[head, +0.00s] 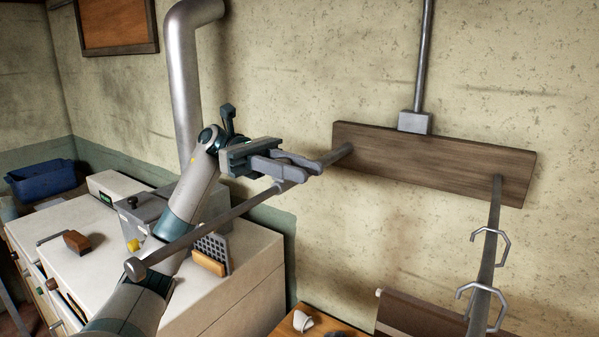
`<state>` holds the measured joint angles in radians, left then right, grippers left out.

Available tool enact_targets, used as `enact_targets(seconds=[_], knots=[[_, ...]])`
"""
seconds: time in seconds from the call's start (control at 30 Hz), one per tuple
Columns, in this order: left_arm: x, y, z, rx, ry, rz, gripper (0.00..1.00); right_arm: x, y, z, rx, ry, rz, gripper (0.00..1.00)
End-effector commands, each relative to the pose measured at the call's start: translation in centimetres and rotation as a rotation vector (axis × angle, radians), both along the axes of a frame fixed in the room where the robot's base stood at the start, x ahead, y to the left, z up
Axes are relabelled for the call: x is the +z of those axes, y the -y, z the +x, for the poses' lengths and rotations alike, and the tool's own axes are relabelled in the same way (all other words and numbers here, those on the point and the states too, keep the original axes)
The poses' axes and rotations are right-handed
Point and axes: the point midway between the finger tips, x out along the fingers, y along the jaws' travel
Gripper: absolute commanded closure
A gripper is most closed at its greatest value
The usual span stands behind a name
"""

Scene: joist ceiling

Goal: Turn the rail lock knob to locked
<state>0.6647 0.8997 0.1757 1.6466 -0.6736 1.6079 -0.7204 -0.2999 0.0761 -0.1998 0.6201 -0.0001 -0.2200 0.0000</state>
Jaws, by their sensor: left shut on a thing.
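A grey rail (205,228) runs out from a wooden wall board (385,152) toward me, with a round end at the lower left. My left gripper (305,163) is at this rail, a little out from the board. Its fingers are shut on a small grey part at the rail, which I take to be the rail lock knob (284,186). The fingers hide most of the knob, and I cannot read its lock position. My right gripper is not in view.
A second rail (485,265) with open hooks (490,246) runs out from the board's right end. A metal pipe (183,90) rises behind my arm.

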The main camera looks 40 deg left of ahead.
Motion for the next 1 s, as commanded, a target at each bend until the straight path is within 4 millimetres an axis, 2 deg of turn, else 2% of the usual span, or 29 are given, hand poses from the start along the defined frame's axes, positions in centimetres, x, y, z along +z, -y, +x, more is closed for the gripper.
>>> enact_targets(seconds=[0.6, 1.0], knots=[[-0.2, -0.3, -1.5, -0.41, 0.005, -0.002, 0.98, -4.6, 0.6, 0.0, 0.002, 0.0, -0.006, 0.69], [0.0, -0.6, -2.2, -0.575, 0.004, -0.002, 0.98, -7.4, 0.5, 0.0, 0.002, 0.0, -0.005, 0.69]])
